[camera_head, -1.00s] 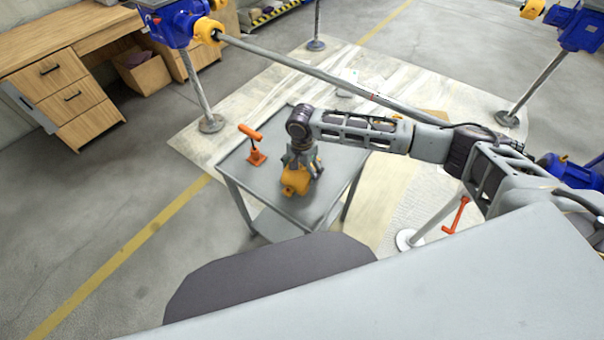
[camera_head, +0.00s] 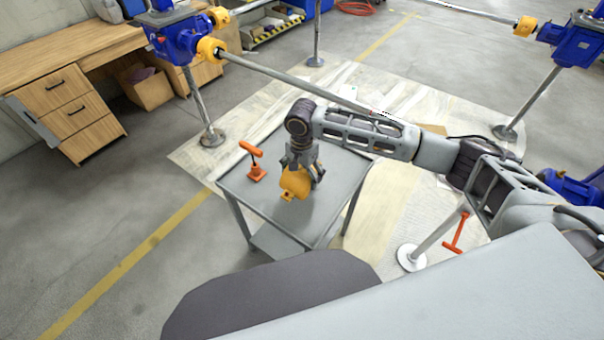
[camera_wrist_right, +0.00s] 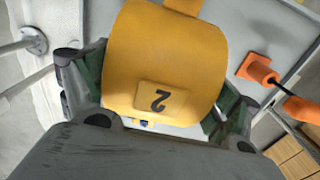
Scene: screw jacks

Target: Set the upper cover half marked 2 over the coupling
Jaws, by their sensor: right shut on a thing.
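The upper cover half (camera_head: 295,184) is yellow, and in the right wrist view (camera_wrist_right: 165,55) it bears a dark 2 on a raised pad. My right gripper (camera_head: 301,165) is shut on it, with one finger on each side, and holds it just above the grey cart top. Yellow parts sit at the blue gearbox on the left, one on the long shaft's end (camera_head: 209,48) and one behind it (camera_head: 219,16). Another yellow part (camera_head: 524,27) is at the right gearbox. I cannot tell which is the coupling meant. My left gripper is not in view.
The grey cart (camera_head: 335,195) also carries an orange-handled tool (camera_head: 256,166), left of the cover. The long shaft (camera_head: 300,85) runs beyond the cart, behind my right arm. The left gearbox (camera_head: 178,38) stands on a post. A wooden desk (camera_head: 65,95) is at left.

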